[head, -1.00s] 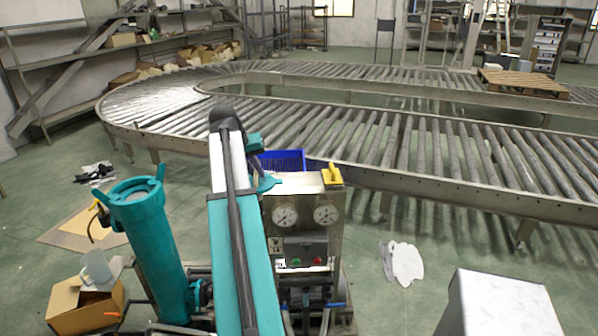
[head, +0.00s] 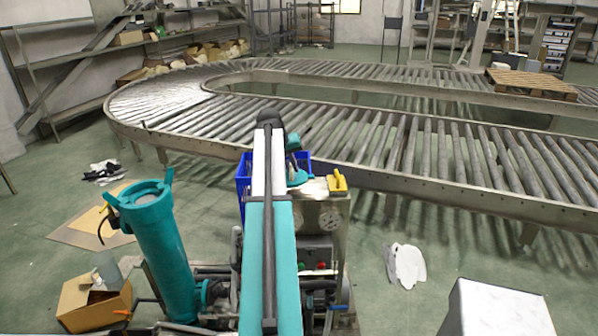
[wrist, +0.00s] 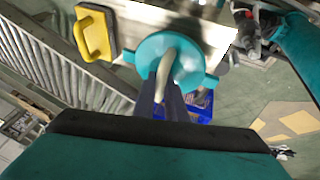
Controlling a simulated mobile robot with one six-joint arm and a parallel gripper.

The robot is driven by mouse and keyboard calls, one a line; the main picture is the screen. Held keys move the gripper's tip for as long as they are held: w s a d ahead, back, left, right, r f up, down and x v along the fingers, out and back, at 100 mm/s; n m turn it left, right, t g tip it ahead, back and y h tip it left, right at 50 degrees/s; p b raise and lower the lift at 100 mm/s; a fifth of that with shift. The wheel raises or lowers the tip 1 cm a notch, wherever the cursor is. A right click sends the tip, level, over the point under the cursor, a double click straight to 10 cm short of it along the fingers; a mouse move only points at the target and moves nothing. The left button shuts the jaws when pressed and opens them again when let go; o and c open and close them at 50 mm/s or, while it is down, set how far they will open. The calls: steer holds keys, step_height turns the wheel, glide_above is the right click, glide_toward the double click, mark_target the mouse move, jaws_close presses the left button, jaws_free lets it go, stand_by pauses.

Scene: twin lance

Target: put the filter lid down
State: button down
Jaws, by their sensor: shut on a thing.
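The filter lid is a teal disc with side lugs and a pale curved handle, in the wrist view (wrist: 150,50). My gripper (wrist: 170,84) is shut on its handle. In the head view the lid (head: 298,179) shows beside my arm, at the left end of the steel cabinet's top (head: 318,188). In the wrist view it overlaps the edge of that top; I cannot tell if it touches. The teal filter housing (head: 160,240) stands at the left with its round top uncovered. My arm hides part of the cabinet, and my gripper (head: 294,158) is small in the head view.
A yellow-handled block (head: 338,183) sits on the cabinet top, close to the lid. A blue crate (head: 242,180) lies behind the cabinet. The roller conveyor (head: 400,165) runs behind. Cardboard box (head: 95,302) and white cloth (head: 405,265) lie on the floor.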

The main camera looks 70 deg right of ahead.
steer(key=shift+s+d, duration=0.2)
steer(key=shift+d, duration=0.35)
steer(key=shift+f+p, duration=1.2)
steer(key=shift+f, duration=0.6)
steer(key=shift+f, duration=0.25)
steer(key=c, duration=1.8)
jaws_free()
steer(key=shift+r, duration=0.2)
steer(key=b+v, duration=0.3)
steer(key=v, duration=0.9)
steer(key=shift+b, duration=0.3)
